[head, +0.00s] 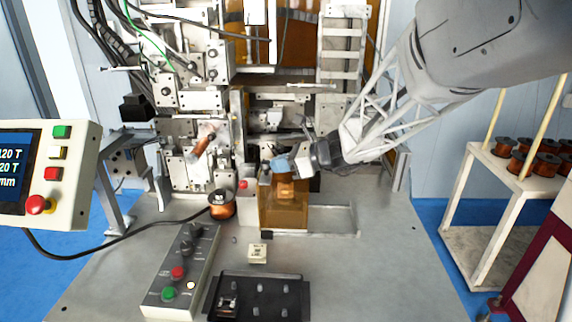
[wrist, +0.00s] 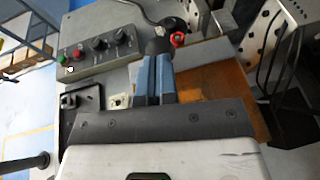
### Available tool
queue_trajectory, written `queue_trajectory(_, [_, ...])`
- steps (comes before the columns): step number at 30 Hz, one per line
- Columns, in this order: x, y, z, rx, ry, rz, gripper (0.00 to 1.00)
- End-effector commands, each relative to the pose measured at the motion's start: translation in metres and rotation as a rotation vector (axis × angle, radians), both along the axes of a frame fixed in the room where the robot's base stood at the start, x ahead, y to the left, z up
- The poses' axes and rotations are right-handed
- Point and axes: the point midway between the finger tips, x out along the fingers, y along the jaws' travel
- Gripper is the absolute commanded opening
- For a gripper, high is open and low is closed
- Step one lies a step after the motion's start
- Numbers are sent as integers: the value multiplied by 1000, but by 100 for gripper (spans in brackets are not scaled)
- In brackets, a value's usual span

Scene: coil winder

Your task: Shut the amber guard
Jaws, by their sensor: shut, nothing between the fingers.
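The amber guard (head: 284,215) is a see-through orange box-like cover low at the middle of the machine, standing on the grey bench. In the wrist view the amber guard (wrist: 248,117) shows as an orange panel to the right of my fingers. My gripper (head: 281,164) comes in from the upper right. Its blue fingertips are at the guard's upper edge; I cannot tell whether they touch it. In the wrist view my gripper (wrist: 158,55) has its two blue fingers together with nothing between them. A copper-coloured part shows just below the fingertips, partly hidden.
A copper wire spool (head: 222,205) stands left of the guard. A control box (head: 182,270) with knobs and buttons and a black tray (head: 260,298) lie in front. A small white block (head: 257,253) sits between. An empty flat metal frame (head: 335,221) lies right of the guard.

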Motion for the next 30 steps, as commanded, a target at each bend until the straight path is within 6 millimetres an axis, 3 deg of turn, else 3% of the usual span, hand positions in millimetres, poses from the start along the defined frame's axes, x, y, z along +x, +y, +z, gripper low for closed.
queue_trajectory(7, [0, 7, 2, 5, -2, 9, 0])
queue_trajectory(16, [0, 2, 6, 6, -3, 8, 0])
queue_trajectory(30, [-7, -49, 18, 3, -1, -2, 0])
